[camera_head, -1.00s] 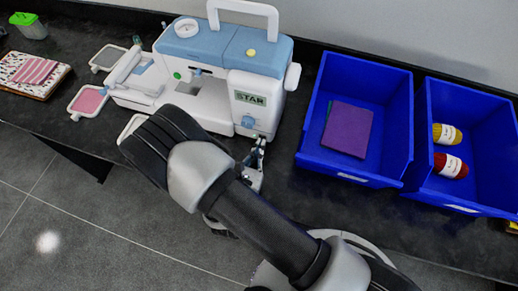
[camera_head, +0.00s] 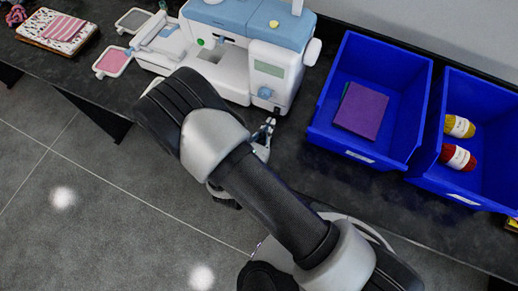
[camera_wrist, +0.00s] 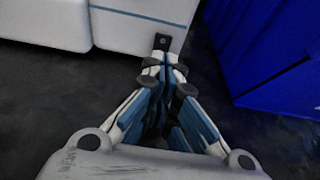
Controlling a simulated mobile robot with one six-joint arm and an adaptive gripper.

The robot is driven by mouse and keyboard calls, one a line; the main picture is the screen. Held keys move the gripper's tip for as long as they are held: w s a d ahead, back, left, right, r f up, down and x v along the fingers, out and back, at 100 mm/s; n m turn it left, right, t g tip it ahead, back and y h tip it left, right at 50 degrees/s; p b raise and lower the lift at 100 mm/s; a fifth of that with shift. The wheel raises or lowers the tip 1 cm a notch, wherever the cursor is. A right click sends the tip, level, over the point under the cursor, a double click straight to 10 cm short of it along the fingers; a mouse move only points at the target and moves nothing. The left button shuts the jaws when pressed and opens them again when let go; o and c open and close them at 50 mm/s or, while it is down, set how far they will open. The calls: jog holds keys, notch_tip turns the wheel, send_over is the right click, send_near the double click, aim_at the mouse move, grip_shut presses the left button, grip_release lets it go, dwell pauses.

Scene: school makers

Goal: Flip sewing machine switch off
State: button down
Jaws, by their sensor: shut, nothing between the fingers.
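The white and blue sewing machine (camera_head: 240,60) stands on the dark counter at the top of the head view. Its lower side fills the top left of the wrist view (camera_wrist: 130,12). A small dark switch (camera_wrist: 162,42) sits low on the machine's white face near its right corner in the wrist view. My gripper (camera_wrist: 165,62) is shut and empty, its tips just in front of the switch. Whether the tips touch the switch I cannot tell. In the head view my gripper (camera_head: 268,126) is at the machine's lower right corner. The switch's position is not readable.
A blue bin (camera_head: 323,128) with purple and green sheets stands just right of the machine, close to my gripper. A second blue bin (camera_head: 420,168) holds yarn. Fabric trays (camera_head: 112,62) and folded cloth (camera_head: 62,28) lie at left.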

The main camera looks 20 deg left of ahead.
jog(key=v, duration=0.3)
jog(key=r+p+v, duration=0.1)
jog(key=v, duration=0.2)
jog(key=p+v, duration=0.1)
jog(key=v, duration=0.2)
jog(key=shift+s+r, duration=0.15)
jog(key=shift+r, duration=0.25)
